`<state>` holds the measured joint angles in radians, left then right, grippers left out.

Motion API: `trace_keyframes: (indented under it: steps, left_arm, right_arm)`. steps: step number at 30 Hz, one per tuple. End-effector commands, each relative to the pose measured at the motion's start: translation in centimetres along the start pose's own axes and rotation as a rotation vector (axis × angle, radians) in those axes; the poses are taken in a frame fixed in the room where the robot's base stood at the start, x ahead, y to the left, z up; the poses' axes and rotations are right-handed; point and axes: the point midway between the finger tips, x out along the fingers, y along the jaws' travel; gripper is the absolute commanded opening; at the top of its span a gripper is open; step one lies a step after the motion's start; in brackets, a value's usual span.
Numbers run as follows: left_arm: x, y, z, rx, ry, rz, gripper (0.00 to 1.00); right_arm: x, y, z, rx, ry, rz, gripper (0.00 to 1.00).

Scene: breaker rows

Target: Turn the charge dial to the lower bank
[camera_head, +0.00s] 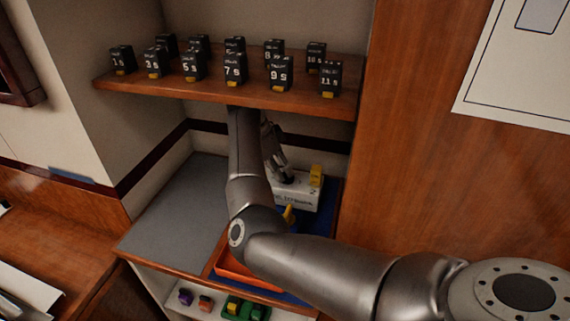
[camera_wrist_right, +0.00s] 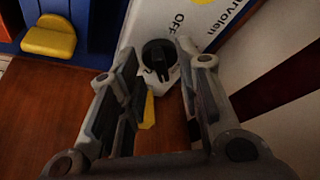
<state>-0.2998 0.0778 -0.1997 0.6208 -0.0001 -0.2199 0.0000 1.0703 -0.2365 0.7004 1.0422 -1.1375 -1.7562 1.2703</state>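A black round dial (camera_wrist_right: 158,55) sits on a white panel in the right wrist view. The panel has OFF printed beside the dial, and other lettering is cut off. My right gripper (camera_wrist_right: 156,66) is open, with one finger on each side of the dial. I cannot tell whether the fingers touch it. In the head view the white box (camera_head: 296,192) stands under the shelf, and my right gripper (camera_head: 279,165) is at its left end. The dial cannot be made out clearly there. My left gripper is not in view.
A wooden shelf (camera_head: 215,88) with several numbered black breakers hangs above my right arm. A yellow part (camera_head: 316,175) stands on the box. An orange tray (camera_head: 248,272) and a yellow part are below. The grey counter top (camera_head: 180,205) at left is clear.

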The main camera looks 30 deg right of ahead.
Motion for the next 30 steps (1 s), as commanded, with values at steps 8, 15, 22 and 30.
trace_keyframes:
  steps: [8, 15, 22, 30]
  left_arm:
    - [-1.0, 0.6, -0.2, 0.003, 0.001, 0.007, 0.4]
    - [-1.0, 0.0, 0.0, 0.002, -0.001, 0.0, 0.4]
    - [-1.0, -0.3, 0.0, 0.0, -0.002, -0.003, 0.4]
    - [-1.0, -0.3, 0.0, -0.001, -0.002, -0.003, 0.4]
  right_arm:
    - [1.5, 0.0, -0.9, 0.0, 0.0, 0.0, 0.32]
    - [1.6, 0.0, -0.8, 0.0, 0.0, 0.0, 0.32]
    - [1.6, 0.0, -0.8, 0.0, 0.0, 0.0, 0.05]
    - [1.6, 0.1, -0.8, -0.002, 0.0, 0.0, 0.0]
